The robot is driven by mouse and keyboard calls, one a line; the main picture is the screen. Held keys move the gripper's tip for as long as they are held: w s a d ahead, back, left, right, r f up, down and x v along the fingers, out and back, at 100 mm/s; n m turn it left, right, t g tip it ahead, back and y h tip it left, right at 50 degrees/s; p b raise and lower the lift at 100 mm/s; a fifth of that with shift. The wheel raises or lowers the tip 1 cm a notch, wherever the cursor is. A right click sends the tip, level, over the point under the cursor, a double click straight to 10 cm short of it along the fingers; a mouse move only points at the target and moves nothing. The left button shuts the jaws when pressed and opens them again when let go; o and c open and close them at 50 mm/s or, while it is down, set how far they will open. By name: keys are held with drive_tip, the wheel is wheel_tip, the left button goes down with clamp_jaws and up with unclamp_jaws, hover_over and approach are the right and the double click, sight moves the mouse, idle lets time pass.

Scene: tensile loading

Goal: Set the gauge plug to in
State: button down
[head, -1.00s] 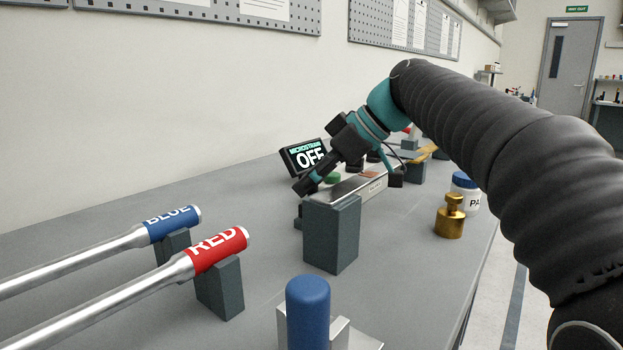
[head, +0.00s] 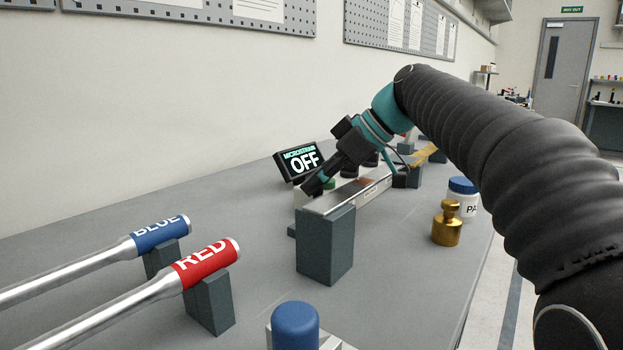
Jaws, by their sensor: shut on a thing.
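My gripper (head: 312,188) points down to the left at the near end of the metal bar (head: 350,196), in front of the microstrain display (head: 298,161). The display is a black box that reads "OFF". The fingers are shut on a small dark thing, which I take to be the gauge plug; the fingers hide most of it. The plug's socket cannot be made out. The bar rests on a dark grey block (head: 325,246) at its near end.
Red (head: 206,264) and blue (head: 160,236) labelled rods rest on blocks at the left. A blue-topped post (head: 296,326) stands at the front. A brass weight (head: 447,224) and a white jar (head: 463,196) stand right of the bar. The bench between is clear.

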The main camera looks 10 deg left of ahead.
drive_tip(key=shift+w, duration=0.15)
drive_tip(key=c, duration=1)
unclamp_jaws()
drive_tip(key=shift+w+d, duration=0.1)
drive_tip(key=shift+r, duration=0.1)
drive_tip(key=v, duration=1.1)
drive_tip(key=shift+d+r, duration=0.2)
drive_tip(key=shift+d, duration=0.05)
